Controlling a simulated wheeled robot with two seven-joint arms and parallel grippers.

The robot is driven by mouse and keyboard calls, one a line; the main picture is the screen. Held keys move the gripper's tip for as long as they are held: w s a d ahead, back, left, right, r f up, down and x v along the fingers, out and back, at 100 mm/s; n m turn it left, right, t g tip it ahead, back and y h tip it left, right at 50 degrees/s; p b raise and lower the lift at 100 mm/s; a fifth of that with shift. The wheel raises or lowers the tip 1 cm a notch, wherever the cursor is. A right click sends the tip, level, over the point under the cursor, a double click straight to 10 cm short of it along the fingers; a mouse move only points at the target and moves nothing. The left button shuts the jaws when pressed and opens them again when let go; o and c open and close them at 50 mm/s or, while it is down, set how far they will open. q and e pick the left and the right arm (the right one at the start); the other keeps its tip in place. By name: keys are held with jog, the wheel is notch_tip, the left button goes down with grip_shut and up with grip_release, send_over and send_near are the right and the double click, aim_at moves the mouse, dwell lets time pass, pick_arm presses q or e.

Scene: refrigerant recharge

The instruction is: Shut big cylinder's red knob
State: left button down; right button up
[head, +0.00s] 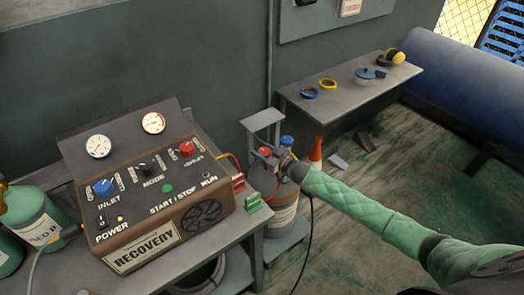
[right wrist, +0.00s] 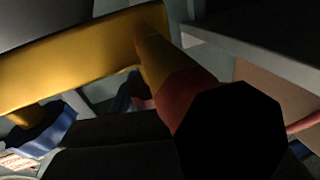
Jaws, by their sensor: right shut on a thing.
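The big cylinder (head: 282,218) stands upright beyond the right end of the machine's table, with a red knob (head: 266,151) and a blue knob (head: 287,141) at its top. My right gripper (head: 268,157) reaches in from the right and is shut on the red knob. In the right wrist view, the red knob (right wrist: 190,95) shows close up on a brass-yellow stem, its near end black in shadow. The blue knob (right wrist: 48,132) is at lower left there. The exact finger contact is hard to see. My left gripper is out of view.
The recovery machine (head: 150,190) sits on a grey table left of the cylinder. An orange cone (head: 316,152) stands behind my right arm. A grey bench (head: 345,95) holds tape rolls and earmuffs. A dark hose hangs beside the cylinder.

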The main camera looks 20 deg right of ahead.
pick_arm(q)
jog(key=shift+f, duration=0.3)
pick_arm(e)
jog(key=shift+r+m+t+h, duration=0.1)
jog(key=shift+m+t+h, duration=0.2)
jog(key=shift+m+h, duration=0.15)
jog(key=o, duration=1)
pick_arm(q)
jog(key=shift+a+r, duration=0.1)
pick_arm(e)
jog(key=shift+d, duration=0.1)
jog(key=shift+s+d, duration=0.1)
jog(key=shift+s, duration=0.15)
pick_arm(q)
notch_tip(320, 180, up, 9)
jog(key=b, duration=0.2)
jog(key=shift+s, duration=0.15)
pick_arm(e)
jog(key=shift+v, duration=3.55)
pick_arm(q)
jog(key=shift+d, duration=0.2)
